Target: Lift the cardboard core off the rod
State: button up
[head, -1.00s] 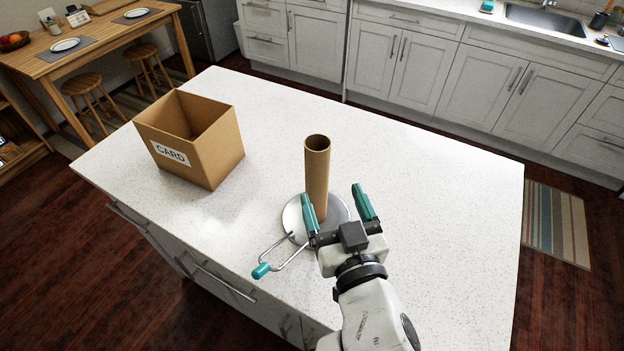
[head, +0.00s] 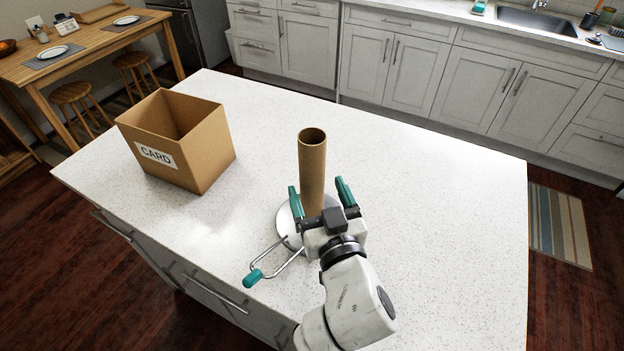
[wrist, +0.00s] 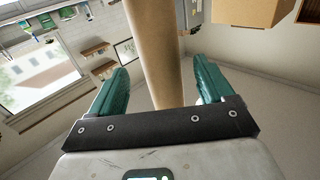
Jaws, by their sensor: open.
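The cardboard core (head: 312,168) is a tall brown tube standing upright on a round metal base (head: 286,226) on the white island. A wire arm with a teal handle (head: 254,277) sticks out from the base toward the front left. The rod is hidden inside the core. My gripper (head: 318,192) is open, with one teal finger on each side of the core's lower half. In the wrist view the core (wrist: 155,50) stands between the two fingers, with gaps at both sides. My palm hides the core's foot and part of the base.
An open cardboard box labelled CARD (head: 205,155) stands on the left of the island countertop (head: 420,200). The countertop right of the core is clear. A wooden table (head: 85,50) with stools and a run of kitchen cabinets (head: 400,60) stand behind.

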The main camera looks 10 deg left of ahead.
jog(key=shift+p+x, duration=0.75)
jog(key=shift+x, duration=1.95)
jog(key=shift+c, duration=0.5)
jog(key=c, duration=0.6)
jog(key=shift+c, duration=0.2)
